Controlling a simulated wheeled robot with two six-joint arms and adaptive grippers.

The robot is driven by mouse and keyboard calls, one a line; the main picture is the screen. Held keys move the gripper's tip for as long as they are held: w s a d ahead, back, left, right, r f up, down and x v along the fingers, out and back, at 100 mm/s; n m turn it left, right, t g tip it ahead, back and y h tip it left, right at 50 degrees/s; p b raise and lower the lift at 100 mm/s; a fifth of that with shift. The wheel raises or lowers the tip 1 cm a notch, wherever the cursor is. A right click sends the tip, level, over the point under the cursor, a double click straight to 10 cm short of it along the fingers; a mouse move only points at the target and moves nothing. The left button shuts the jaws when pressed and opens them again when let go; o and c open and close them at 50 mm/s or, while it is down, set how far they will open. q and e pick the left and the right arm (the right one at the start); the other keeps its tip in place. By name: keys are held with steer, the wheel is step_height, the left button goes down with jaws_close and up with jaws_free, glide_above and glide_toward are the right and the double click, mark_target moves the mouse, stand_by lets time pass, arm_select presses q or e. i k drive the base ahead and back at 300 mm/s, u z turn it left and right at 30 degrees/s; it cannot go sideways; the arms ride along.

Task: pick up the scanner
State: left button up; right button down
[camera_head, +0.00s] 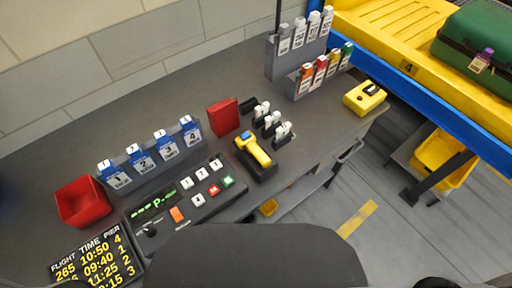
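The scanner (256,152) is yellow with a blue part at its upper left end. It sits in a dark cradle (264,174) near the front edge of the grey counter, right of the button panel. Neither of my grippers shows in the head view, so their state is hidden. A dark rounded shape at the bottom centre looks like part of my own body.
A red box (223,117) stands just behind the scanner, and white-topped items in black holders (272,122) stand to its right. The button panel (188,193) lies to the left. A yellow device (364,97) sits at the counter's right end, near the yellow conveyor (390,35).

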mark_target(261, 158)
steer(key=u, duration=1.65)
steer(key=k, duration=1)
steer(key=u, duration=0.25)
